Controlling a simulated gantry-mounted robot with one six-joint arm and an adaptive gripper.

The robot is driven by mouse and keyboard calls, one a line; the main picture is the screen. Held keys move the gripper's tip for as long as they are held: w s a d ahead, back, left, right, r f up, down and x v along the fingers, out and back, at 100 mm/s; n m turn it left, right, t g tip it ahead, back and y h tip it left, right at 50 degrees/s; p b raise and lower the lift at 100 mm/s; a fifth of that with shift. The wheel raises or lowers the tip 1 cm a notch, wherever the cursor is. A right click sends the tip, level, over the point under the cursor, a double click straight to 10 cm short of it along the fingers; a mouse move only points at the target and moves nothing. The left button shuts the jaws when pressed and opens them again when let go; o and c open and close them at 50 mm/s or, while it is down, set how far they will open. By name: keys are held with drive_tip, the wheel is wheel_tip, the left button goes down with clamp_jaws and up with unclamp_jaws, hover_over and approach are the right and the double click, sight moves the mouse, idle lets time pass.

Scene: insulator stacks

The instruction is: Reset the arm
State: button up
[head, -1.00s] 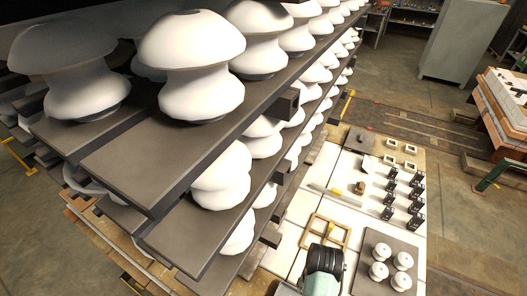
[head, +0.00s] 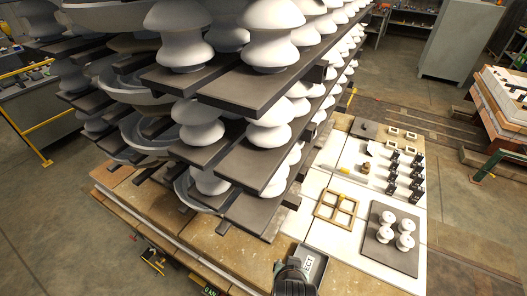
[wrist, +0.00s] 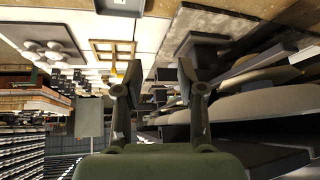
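My gripper (wrist: 158,78) shows in the wrist view with its two fingers apart and nothing between them. It is open and clear of the things around it. In the head view, a dark part of my arm shows at the bottom edge, in front of a grey tray with lettering ending in "ECT" (head: 318,270). The fingers cannot be made out there. The stacked white insulators (head: 270,45) stand on dark shelf plates (head: 240,92), left of my arm in the head view and on the right in the wrist view.
A grey plate (head: 398,262) holds several small white insulators (head: 387,235). A wooden divided frame (head: 322,212) lies left of it. Several black blocks (head: 392,178) stand behind. The dark shelf plates jut out near my arm.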

drive_tip(key=s+a+r+n+t+y, duration=0.1)
drive_tip(key=s+a+r+t, duration=0.15)
drive_tip(key=r, duration=0.45)
drive_tip(key=s+a+r+n+t, duration=0.2)
drive_tip(key=a+r+t, duration=0.15)
drive_tip(key=r, duration=0.35)
wheel_tip(320, 180, up, 22)
drive_tip(key=p, duration=2.1)
drive_tip(key=shift+s+a+p, duration=0.15)
drive_tip(key=shift+p, duration=0.25)
